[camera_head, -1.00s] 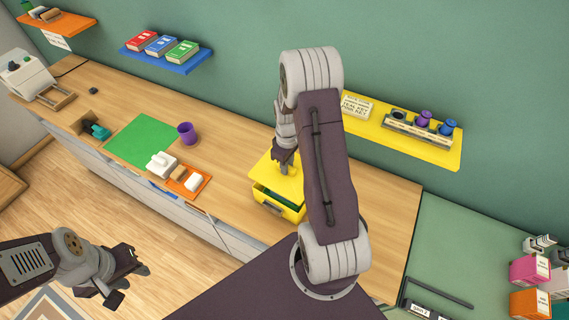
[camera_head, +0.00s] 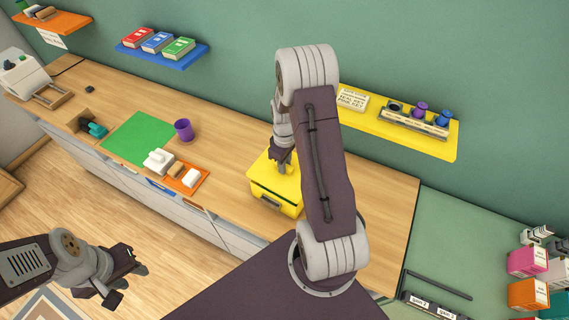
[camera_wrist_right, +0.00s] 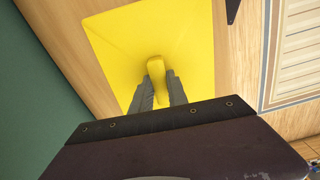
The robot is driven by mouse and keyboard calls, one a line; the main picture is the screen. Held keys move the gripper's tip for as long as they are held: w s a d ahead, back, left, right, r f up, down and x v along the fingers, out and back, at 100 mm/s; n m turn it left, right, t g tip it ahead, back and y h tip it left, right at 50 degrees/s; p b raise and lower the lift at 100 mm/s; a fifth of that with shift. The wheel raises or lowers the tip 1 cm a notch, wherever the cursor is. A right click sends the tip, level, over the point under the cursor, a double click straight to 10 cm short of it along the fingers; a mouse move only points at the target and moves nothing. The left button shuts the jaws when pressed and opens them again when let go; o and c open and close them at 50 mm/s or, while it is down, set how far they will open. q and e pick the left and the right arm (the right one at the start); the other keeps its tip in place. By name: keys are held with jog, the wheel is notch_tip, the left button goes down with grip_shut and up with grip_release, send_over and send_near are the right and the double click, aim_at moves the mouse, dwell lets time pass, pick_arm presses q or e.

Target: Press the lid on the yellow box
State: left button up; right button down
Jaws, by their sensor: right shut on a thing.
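The yellow box (camera_head: 277,202) stands on the wooden counter near its front edge. Its yellow lid (camera_head: 264,174) lies on top, with only a thin dark line at the seam in the head view. In the right wrist view the lid (camera_wrist_right: 190,40) is a flat yellow panel with a raised handle (camera_wrist_right: 155,66). My right gripper (camera_head: 283,170) is over the lid and shut on that handle, its fingers (camera_wrist_right: 158,88) on both sides of it. My left gripper (camera_head: 128,285) is open and empty, over the floor in front of the counter. My right arm hides the box's right side.
An orange tray (camera_head: 203,180) with white and brown items, a purple cup (camera_head: 184,130) and a green mat (camera_head: 137,138) lie left of the box. A yellow shelf (camera_head: 440,149) with several items hangs on the wall behind right. Counter behind the box is clear.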

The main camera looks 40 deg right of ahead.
jog(key=shift+w+d+f, duration=0.15)
jog(key=shift+f, duration=0.25)
jog(key=shift+a+f+b, duration=0.2)
jog(key=shift+f+b, duration=0.05)
jog(key=shift+b, duration=0.2)
jog(key=shift+d+f+b, duration=0.1)
jog(key=shift+f+b, duration=0.25)
jog(key=shift+f, duration=0.45)
jog(key=shift+f+b, duration=0.25)
jog(key=shift+b, duration=0.15)
jog(key=shift+f+b, duration=0.6)
jog(key=shift+f, duration=0.25)
jog(key=shift+f, duration=0.1)
jog(key=c, duration=0.6)
grip_release()
